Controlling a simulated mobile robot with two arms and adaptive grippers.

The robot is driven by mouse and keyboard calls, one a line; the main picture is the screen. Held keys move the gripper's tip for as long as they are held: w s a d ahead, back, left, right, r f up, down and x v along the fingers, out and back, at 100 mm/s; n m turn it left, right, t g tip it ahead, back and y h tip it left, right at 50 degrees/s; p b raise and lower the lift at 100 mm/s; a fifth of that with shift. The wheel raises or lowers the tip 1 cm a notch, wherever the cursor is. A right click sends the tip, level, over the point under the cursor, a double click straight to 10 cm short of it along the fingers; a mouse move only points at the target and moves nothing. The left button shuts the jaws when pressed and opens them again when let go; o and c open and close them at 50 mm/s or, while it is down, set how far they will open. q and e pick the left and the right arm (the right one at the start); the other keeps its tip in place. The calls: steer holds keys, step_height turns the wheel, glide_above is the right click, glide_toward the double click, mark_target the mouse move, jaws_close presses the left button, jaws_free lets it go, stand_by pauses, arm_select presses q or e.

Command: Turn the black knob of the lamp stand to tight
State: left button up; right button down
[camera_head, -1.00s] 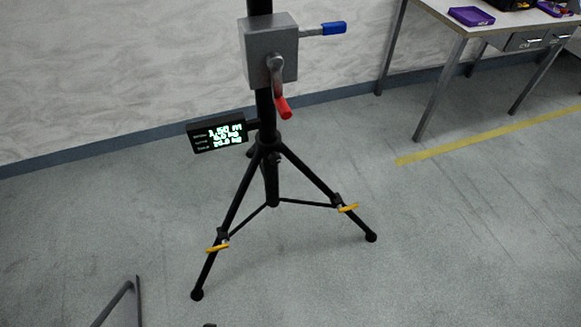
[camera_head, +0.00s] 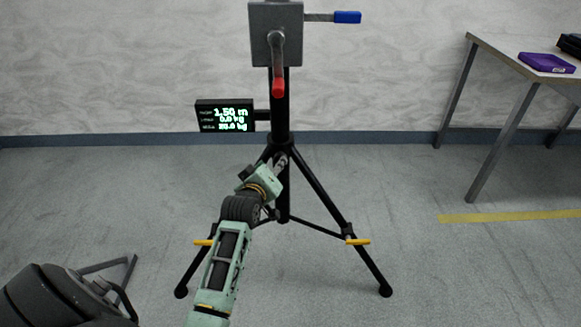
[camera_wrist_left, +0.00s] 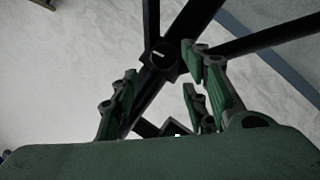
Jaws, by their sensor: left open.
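The black lamp stand (camera_head: 280,110) stands upright on tripod legs. Its black knob (camera_wrist_left: 161,57), round with a white mark on its face, sits on the pole in the left wrist view. In the head view my gripper covers the place where the knob would be. The knob shows between and just past the fingertips; contact cannot be told.
A grey box with a red-handled crank (camera_head: 278,85) and a blue handle (camera_head: 347,17) is above. A lit display (camera_head: 225,115) reads 1.50 m. A table (camera_head: 500,65) stands right.

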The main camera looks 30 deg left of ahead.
arm_select(q)
steer(key=b+x, duration=0.1)
steer(key=x, duration=0.5)
steer(key=shift+w+f+b, duration=0.15)
steer(key=shift+w+b, duration=0.15)
steer(key=shift+b, duration=0.1)
arm_select(e)
steer(key=v, duration=0.5)
steer(key=shift+r, duration=0.3)
arm_select(q)
steer(key=shift+a, duration=0.1)
steer(key=shift+c, duration=0.5)
steer(key=c, duration=0.9)
